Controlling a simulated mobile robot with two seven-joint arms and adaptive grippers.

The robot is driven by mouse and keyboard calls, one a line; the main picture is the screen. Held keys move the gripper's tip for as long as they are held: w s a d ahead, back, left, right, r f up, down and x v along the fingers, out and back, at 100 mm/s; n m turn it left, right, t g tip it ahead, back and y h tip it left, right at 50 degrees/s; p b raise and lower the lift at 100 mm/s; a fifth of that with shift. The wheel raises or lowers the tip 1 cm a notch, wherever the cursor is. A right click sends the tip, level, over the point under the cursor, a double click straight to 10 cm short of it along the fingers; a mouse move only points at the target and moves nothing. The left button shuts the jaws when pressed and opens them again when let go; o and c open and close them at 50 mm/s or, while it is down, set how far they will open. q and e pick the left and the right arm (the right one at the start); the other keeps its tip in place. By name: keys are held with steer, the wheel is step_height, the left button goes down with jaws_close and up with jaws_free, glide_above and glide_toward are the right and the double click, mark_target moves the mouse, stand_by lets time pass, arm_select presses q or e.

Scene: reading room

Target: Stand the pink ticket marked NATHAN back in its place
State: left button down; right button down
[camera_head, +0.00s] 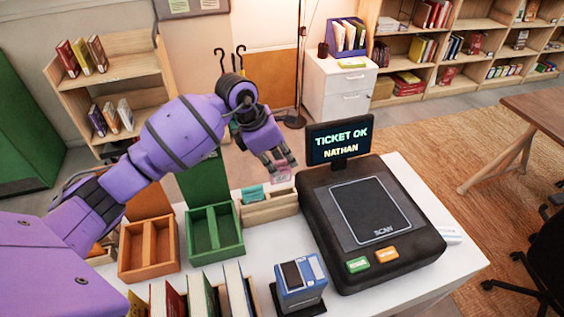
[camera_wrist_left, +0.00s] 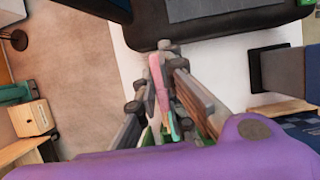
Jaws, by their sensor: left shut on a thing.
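My left gripper (camera_head: 282,168) is shut on the pink ticket (camera_head: 281,176), above the right part of a pale wooden ticket rack (camera_head: 270,211). The ticket shows edge-on between the fingers in the left wrist view (camera_wrist_left: 158,85); its marking cannot be read. A teal ticket (camera_head: 252,194) stands in the left part of the rack. The scanner (camera_head: 375,215) is right of the rack, and its screen (camera_head: 340,141) reads TICKET OK NATHAN. I cannot tell whether the pink ticket touches the rack. My right gripper is out of view.
An orange-brown divided box (camera_head: 150,262) and a green divided box (camera_head: 216,250) stand left of the rack. Several books (camera_head: 203,296) and a blue device (camera_head: 300,280) are along the front. The white tabletop (camera_head: 262,250) is bare between the green box and the scanner.

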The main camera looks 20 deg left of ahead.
mark_target(284, 182)
arm_select(q)
steer(key=shift+d+f, duration=0.2)
steer(key=shift+f, duration=0.2)
steer(key=shift+f+b, duration=0.4)
steer(key=shift+f, duration=0.4)
steer(key=shift+a+f+b, duration=0.1)
steer(key=shift+f+b, duration=0.4)
steer(key=shift+f, duration=0.7)
steer(key=shift+f+b, duration=0.4)
steer(key=shift+f, duration=0.65)
steer(key=c, duration=1.8)
jaws_free()
steer(key=shift+o, duration=0.2)
